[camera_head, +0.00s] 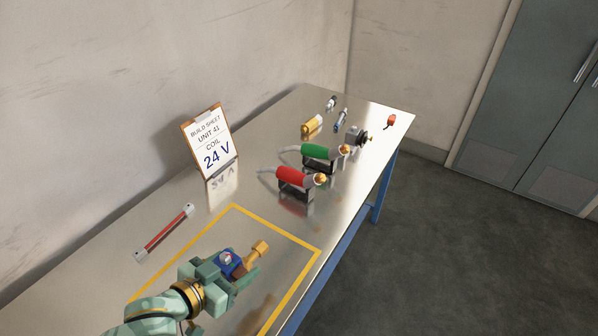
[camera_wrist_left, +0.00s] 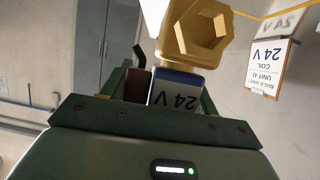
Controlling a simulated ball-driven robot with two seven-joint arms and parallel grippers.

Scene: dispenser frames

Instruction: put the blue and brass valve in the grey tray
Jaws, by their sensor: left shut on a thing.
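The blue and brass valve (camera_head: 258,250) is held in my left gripper (camera_head: 229,270), over the yellow-outlined area of the bench. Its brass end sticks out to the upper right of the jaws in the head view. In the left wrist view the brass hex port of the valve (camera_wrist_left: 196,30) is close up, and its blue and white label reads 24 V, upside down. My left gripper (camera_wrist_left: 160,95) has its fingers on both sides of the valve body. I cannot tell how high the valve is. No grey tray shows in either view. My right gripper is not in view.
A build sheet (camera_head: 211,143) reading UNIT 41, COIL 24 V stands at the wall side. A red-tubed bar (camera_head: 165,232) lies left. Several small parts lie at the far end. The bench's right edge is open.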

